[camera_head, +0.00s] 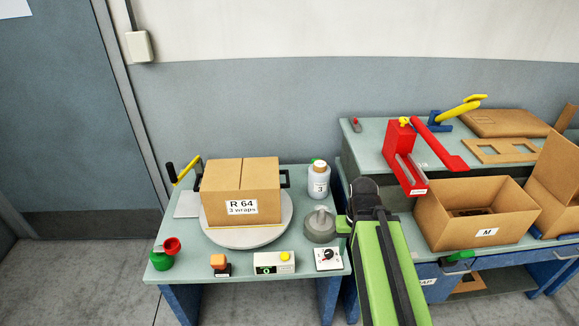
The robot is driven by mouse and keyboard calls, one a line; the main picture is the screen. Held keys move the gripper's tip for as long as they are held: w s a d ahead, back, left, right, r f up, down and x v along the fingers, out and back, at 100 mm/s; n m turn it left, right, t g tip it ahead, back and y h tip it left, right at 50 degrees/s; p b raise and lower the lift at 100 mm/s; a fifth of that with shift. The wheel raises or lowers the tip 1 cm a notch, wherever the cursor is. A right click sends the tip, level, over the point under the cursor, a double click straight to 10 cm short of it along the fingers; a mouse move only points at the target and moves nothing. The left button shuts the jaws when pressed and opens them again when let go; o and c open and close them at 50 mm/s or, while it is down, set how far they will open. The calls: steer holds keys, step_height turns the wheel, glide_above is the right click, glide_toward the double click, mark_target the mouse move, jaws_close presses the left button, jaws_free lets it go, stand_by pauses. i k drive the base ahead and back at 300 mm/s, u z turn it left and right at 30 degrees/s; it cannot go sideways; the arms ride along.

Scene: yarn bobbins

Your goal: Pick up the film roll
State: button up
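A pale, bluish-white cylinder (318,184) marked "3", with a tan core-like top and a bit of green, stands upright at the back right of the left table. It looks like the film roll. My green arm (385,270) reaches up from the bottom of the picture, right of this table. Its dark end (365,190) shows to the right of the roll, apart from it in the picture. The fingers cannot be made out, so neither their opening nor anything in them can be told.
A carton (241,184) labelled "R 64 3 wraps" sits on a round turntable (245,237). A grey domed object (319,226) stands in front of the roll. A button box (274,263) and dial (329,258) line the front edge. The right bench holds a red tool (402,150) and open cartons (476,214).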

mark_target(320, 172)
steer(key=u, duration=0.7)
steer(key=i, duration=0.95)
steer(key=u, duration=0.75)
steer(key=i, duration=0.5)
steer(key=z, duration=0.05)
